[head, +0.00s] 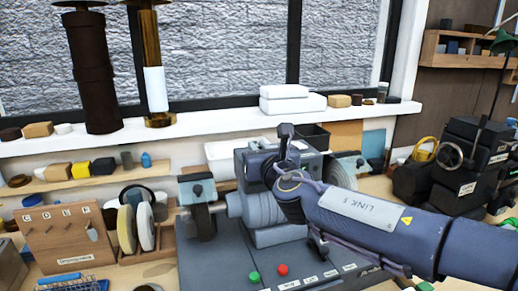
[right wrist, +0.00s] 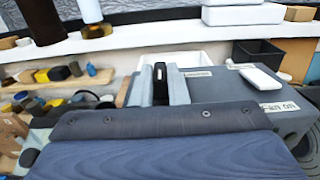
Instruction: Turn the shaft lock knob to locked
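The grey-blue machine (head: 262,205) stands on the bench in the middle of the head view. In the right wrist view, my right gripper (right wrist: 160,82) has a light grey finger on each side of an upright black piece, which looks like the shaft lock knob (right wrist: 160,70). The piece fills the narrow gap between the fingers. A small white label beside it seems to read "Locked", though the print is blurred. In the head view my right arm and wrist hide the fingers and the knob. The knob's setting cannot be read. My left gripper is not in view.
A white switch bar (right wrist: 262,80) and a "Fan on" label (right wrist: 278,107) lie right of the knob. Pale discs (head: 145,226) and a wooden tag board (head: 62,240) stand at left. Black boxes (head: 472,150) stand at right. A white sill (head: 210,125) runs behind.

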